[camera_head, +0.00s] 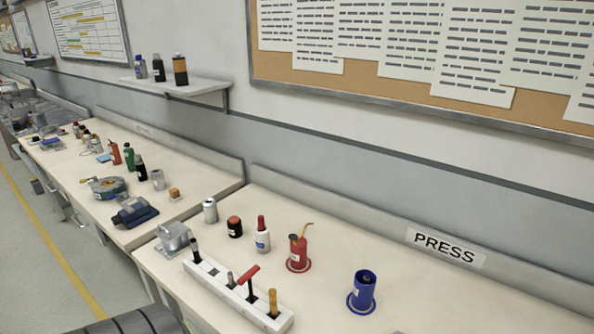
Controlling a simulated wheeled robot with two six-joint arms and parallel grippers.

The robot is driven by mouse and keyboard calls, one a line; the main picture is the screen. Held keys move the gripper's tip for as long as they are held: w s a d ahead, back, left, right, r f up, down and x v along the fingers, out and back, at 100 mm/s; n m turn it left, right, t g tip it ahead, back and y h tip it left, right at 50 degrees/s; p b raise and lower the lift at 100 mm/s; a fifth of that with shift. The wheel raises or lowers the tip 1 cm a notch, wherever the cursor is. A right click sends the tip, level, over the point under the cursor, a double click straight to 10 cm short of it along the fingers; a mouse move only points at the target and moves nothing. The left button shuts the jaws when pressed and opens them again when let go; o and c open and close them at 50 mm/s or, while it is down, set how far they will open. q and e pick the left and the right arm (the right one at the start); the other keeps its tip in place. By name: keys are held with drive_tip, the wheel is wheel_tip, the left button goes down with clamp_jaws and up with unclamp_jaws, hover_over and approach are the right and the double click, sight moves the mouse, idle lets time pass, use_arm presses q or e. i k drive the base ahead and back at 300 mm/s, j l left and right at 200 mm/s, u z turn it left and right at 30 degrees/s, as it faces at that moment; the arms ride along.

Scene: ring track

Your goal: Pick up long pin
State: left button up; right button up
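No item is plainly recognisable as the long pin. A white slotted rack (217,287) lies along the front of the PRESS bench and holds several upright items. These are a dark one (196,252) at its far end, a short grey one (230,280), a red T-handled one (250,277) and a yellow-brown one (273,302) at the near end. Their lower ends are hidden in the slots. A red holder (297,256) has an orange bent rod in it, and a blue holder (363,293) has a dark top. Neither of my grippers is in view.
The bench (430,305) is bare around the blue holder. A wall shelf (205,87) juts out above.

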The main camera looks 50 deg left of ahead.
sight(230, 276)
drive_tip(key=j+u, duration=0.1)
drive_tip(key=u, duration=0.3)
drive_tip(key=j+u, duration=0.1)
drive_tip(key=u, duration=0.25)
drive_tip(key=i+j+u, duration=0.1)
drive_tip(key=u, duration=0.3)
